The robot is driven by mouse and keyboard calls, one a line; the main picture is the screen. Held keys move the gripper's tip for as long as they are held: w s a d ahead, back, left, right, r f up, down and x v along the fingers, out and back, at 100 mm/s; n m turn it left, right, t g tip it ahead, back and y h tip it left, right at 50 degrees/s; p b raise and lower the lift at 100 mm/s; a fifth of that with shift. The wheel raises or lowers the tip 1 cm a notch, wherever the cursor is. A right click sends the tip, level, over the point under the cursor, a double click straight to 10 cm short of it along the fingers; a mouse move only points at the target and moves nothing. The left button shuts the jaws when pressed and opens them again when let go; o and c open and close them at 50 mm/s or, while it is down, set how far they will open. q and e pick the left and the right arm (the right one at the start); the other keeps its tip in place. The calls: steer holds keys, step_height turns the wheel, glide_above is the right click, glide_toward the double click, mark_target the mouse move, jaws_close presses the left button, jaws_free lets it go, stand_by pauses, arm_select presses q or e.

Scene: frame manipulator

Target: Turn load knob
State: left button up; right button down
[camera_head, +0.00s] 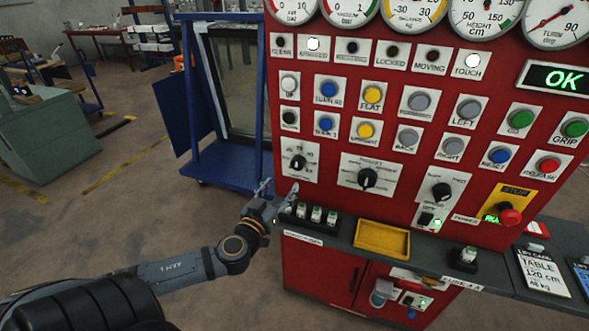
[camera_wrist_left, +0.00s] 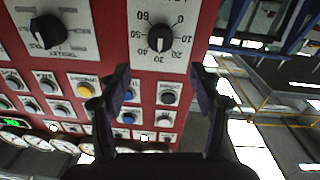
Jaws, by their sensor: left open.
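A small black knob (camera_head: 298,162) sits on a white plate with a number scale at the left edge of the red panel (camera_head: 330,200). It is probably the load knob, but its name is too small to read. In the left wrist view the knob (camera_wrist_left: 160,38) shows upside down with a scale up to 60. My left gripper (camera_head: 281,190) is open and empty, just below and left of the knob. In the left wrist view the fingertips (camera_wrist_left: 160,74) stand apart, with the knob beyond the gap between them, not touched. My right gripper is not in view.
A larger black knob (camera_head: 368,177) and a third knob (camera_head: 441,191) sit to the right. Several push buttons fill the panel above. A grey shelf (camera_head: 340,243) with small switches and a yellow tray (camera_head: 382,239) juts out below. A blue cart (camera_head: 222,160) stands behind, left.

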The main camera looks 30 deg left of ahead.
mark_target(296, 165)
arm_select(q)
steer(key=w, duration=0.3)
steer(key=w+a, duration=0.1)
steer(key=w, duration=0.2)
steer(key=w+a, duration=0.1)
steer(key=w, duration=0.2)
steer(key=shift+w, duration=0.25)
steer(key=shift+w+f, duration=0.1)
steer(key=shift+w, duration=0.2)
steer(key=c, duration=1.1)
